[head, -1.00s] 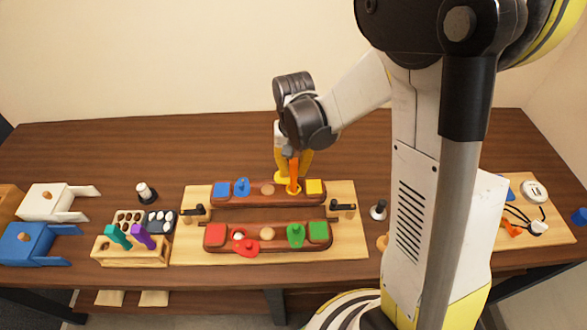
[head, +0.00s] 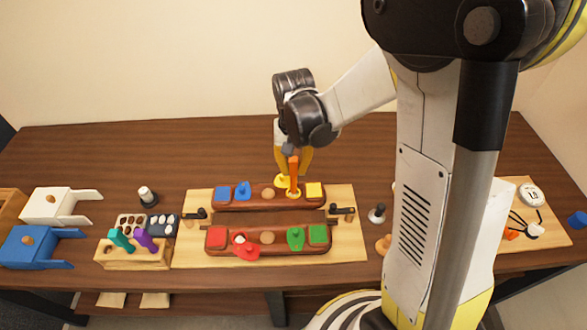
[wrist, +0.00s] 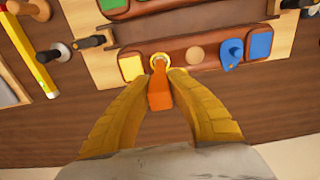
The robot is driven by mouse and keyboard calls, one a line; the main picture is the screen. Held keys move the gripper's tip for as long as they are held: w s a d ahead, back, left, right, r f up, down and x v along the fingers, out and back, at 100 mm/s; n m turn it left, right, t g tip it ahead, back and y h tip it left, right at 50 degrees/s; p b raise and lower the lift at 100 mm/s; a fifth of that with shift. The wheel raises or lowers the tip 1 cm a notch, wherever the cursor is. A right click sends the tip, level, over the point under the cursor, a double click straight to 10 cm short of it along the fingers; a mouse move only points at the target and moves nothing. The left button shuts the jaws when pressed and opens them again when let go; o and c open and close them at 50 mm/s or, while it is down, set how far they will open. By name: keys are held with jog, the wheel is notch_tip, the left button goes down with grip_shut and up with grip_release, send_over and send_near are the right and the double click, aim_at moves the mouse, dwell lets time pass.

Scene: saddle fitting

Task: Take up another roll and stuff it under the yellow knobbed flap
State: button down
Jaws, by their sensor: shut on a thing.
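My gripper (head: 293,178) is shut on an orange tool (wrist: 160,90), which stands nearly upright between its yellow fingers. The tool's lower end meets a pale yellow ring (wrist: 159,60) in the back wooden bar (head: 257,204), beside the yellow square (head: 314,190). A yellow patch shows just behind the tool in the head view; I cannot tell whether it is the knobbed flap or a fingertip. White rolls (head: 165,223) lie in a dark tray at the left. The fingers hide part of the ring's surroundings.
The blue knobbed flap (head: 242,190) is on the same bar. The front bar carries the red flap (head: 247,249), swung outward, and the green flap (head: 296,238). A rack (head: 134,258) holds teal and purple tools. Black clamps (head: 343,210) flank the bars. The table behind is clear.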

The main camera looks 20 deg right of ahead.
aim_at(293, 160)
jog(key=shift+r+p, duration=1.7)
jog(key=shift+r, duration=1.05)
jog(key=shift+s+f, duration=0.1)
